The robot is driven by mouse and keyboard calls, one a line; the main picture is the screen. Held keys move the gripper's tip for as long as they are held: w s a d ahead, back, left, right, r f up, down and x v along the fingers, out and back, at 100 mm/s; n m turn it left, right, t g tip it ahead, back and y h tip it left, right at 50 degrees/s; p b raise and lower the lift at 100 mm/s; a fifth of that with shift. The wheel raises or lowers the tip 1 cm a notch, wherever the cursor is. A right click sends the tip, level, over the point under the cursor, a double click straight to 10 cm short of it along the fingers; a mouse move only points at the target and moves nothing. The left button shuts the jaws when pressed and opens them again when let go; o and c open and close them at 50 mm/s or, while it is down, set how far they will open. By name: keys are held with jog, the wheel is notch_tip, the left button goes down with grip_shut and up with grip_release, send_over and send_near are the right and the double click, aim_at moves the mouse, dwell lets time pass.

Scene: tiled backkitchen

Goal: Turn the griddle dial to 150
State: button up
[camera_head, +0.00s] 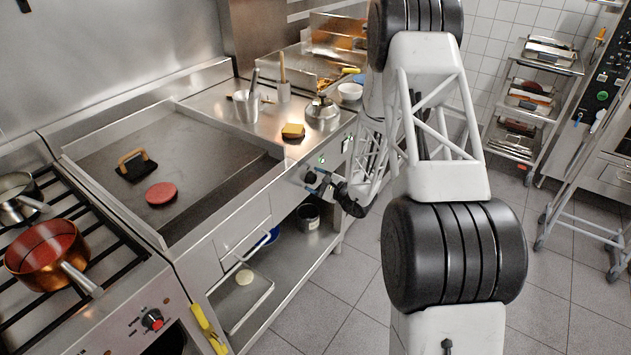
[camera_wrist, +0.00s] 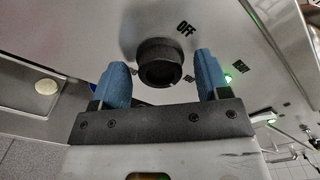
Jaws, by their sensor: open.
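The griddle dial (camera_wrist: 160,62) is a round black knob on the steel front panel. In the wrist view it sits between the two blue fingertips of my gripper (camera_wrist: 162,82), with a gap on each side. In the head view my gripper (camera_head: 318,182) is at the griddle's front panel, right of the cooking plate. The griddle (camera_head: 215,150) has a flat dark steel plate. The dial is not clear in the head view.
A red patty (camera_head: 161,193) and a black press (camera_head: 135,165) with a wooden handle lie on the griddle. A copper pan (camera_head: 45,250) stands on the burners at left. A kettle (camera_head: 322,113) and a yellow-topped sponge (camera_head: 293,131) sit on the counter. A green light (camera_wrist: 228,78) glows right of the dial.

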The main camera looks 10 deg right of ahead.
jog(key=shift+a, duration=0.1)
jog(key=shift+c, duration=0.3)
jog(key=c, duration=0.9)
jog(key=shift+o, duration=0.2)
jog(key=shift+m, duration=0.4)
jog(key=m, duration=0.9)
jog(key=o, duration=0.9)
jog(key=shift+w, duration=0.1)
